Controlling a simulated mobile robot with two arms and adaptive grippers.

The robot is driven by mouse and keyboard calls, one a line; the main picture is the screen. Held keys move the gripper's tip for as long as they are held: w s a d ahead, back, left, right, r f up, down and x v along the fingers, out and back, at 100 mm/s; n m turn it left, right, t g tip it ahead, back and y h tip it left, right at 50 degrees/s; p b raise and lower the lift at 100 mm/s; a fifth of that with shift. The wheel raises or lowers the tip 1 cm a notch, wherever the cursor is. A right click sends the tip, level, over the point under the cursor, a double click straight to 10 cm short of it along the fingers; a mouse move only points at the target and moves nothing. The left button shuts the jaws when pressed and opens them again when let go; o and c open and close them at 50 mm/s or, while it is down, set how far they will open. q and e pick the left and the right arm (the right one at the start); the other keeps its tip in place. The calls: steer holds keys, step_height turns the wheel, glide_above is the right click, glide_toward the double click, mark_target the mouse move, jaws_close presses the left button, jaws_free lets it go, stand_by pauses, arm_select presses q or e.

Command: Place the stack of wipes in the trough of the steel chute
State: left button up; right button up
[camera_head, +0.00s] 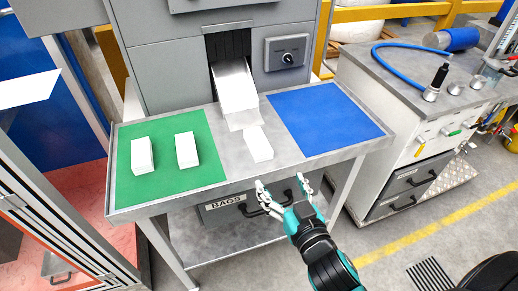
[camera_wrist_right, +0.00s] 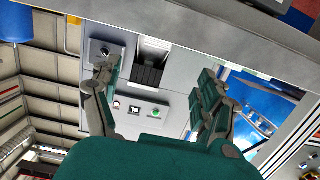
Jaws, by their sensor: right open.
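The steel chute (camera_head: 235,88) slopes out of the grey machine down toward the bench top. One white stack of wipes (camera_head: 257,144) lies on bare steel just in front of the chute's lower end. Two similar white stacks, a left one (camera_head: 142,155) and a right one (camera_head: 186,150), stand on the green mat (camera_head: 170,187). My right gripper (camera_head: 282,186) is open and empty in front of the bench's front edge, below and right of the stack by the chute. Its spread fingers also show in the right wrist view (camera_wrist_right: 155,82). My left gripper is not in view.
A blue mat (camera_head: 322,117) covers the bench's right side. A drawer marked BAGS (camera_head: 228,206) sits under the bench top. A grey control box with a dial (camera_head: 287,53) is right of the chute opening. A second bench (camera_head: 395,70) with a blue hose stands at right.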

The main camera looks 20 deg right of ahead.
steer(key=p, duration=0.2)
glide_toward(259, 143)
steer(key=w, duration=0.2)
steer(key=w+f, duration=0.1)
steer(key=w, duration=0.1)
steer(key=shift+a, duration=0.35)
steer(key=w, duration=0.3)
steer(key=w+p, duration=0.1)
steer(key=shift+w+d+f, duration=0.15)
steer(key=shift+w+d, duration=0.1)
steer(key=shift+w, duration=0.1)
steer(key=shift+w+f, duration=0.1)
steer(key=shift+w, duration=0.2)
steer(key=shift+s, duration=0.1)
steer(key=shift+c, duration=0.3)
steer(key=c, duration=1.4)
steer(key=shift+o, duration=0.2)
